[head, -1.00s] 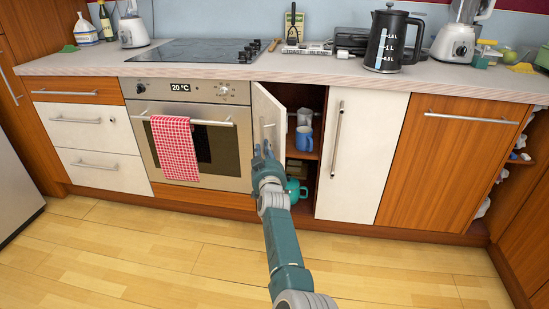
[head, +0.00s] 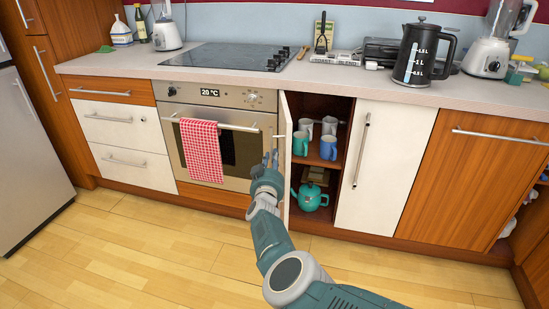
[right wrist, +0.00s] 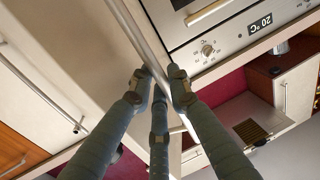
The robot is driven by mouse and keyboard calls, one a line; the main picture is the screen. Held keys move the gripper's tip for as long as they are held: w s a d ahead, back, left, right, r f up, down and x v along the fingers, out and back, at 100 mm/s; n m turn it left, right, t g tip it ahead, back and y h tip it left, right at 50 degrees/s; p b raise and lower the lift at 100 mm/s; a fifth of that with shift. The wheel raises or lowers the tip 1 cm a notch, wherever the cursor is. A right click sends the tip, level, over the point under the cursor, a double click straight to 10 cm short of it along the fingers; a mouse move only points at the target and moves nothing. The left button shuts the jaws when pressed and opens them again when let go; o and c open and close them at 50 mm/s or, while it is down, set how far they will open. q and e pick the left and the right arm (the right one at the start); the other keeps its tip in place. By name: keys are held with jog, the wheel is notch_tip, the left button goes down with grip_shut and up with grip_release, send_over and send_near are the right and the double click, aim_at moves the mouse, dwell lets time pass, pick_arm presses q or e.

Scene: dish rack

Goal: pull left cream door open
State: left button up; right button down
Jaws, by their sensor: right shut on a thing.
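The left cream door (head: 286,125) stands open to the left of the cupboard opening, seen nearly edge-on in the head view. Its bar handle (right wrist: 143,45) runs diagonally through the right wrist view. My right gripper (head: 270,163) is at this handle, on the oven side of the door. In the right wrist view, the fingers of my right gripper (right wrist: 160,78) are closed around the bar. My left gripper is not in view.
The open cupboard shows several mugs (head: 328,148) on its upper shelf and a teal teapot (head: 309,197) below. The right cream door (head: 380,170) is shut. The oven (head: 235,148) with a red checked towel (head: 202,150) is close left. The wooden floor (head: 150,240) is clear.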

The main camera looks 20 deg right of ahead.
jog(key=shift+a, duration=0.1)
jog(key=c, duration=1.7)
grip_release()
